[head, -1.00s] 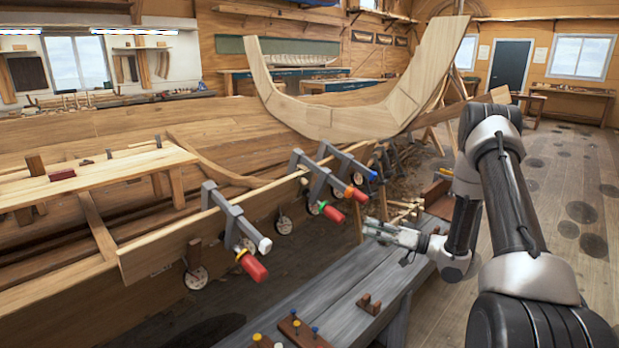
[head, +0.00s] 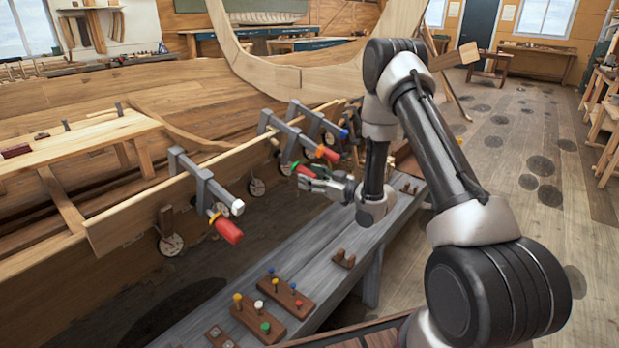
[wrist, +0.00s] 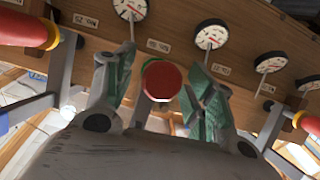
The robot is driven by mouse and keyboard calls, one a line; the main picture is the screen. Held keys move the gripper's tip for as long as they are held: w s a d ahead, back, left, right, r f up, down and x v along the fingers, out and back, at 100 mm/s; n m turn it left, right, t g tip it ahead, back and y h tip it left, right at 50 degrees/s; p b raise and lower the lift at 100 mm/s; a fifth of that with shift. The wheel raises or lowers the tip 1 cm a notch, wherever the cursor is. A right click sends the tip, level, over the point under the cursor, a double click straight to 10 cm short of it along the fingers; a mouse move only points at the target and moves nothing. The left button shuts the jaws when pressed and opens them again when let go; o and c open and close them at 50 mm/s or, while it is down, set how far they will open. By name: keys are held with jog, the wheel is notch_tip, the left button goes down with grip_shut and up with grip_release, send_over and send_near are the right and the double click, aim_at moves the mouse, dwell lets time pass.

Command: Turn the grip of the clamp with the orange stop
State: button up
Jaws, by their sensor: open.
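Several bar clamps grip the hull plank, each with a red grip. My gripper (head: 309,177) is open at this grip. In the wrist view, the round red end of the grip (wrist: 162,82) sits between the spread fingers of my gripper (wrist: 155,72), with gaps visible on both sides. The fingers have green pads.
The near clamp (head: 229,230) has a white stop; the far one has a blue stop (head: 343,133). Neighbouring red grips flank my fingers in the wrist view (wrist: 22,27). Dial gauges (wrist: 210,36) line the planking. A grey bench (head: 235,270) with coloured pegs lies below.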

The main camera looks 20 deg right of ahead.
jog(key=shift+w+a, duration=0.25)
jog(key=shift+w, duration=0.1)
jog(key=c, duration=1)
jog(key=shift+c, duration=0.2)
jog(key=shift+d+m+g+y, duration=0.1)
jog(key=shift+m+g+y, duration=0.7)
jog(key=shift+m, duration=0.4)
jog(key=shift+m+g+y, duration=0.6)
jog(key=shift+m+y, duration=0.5)
jog(key=shift+m, duration=0.3)
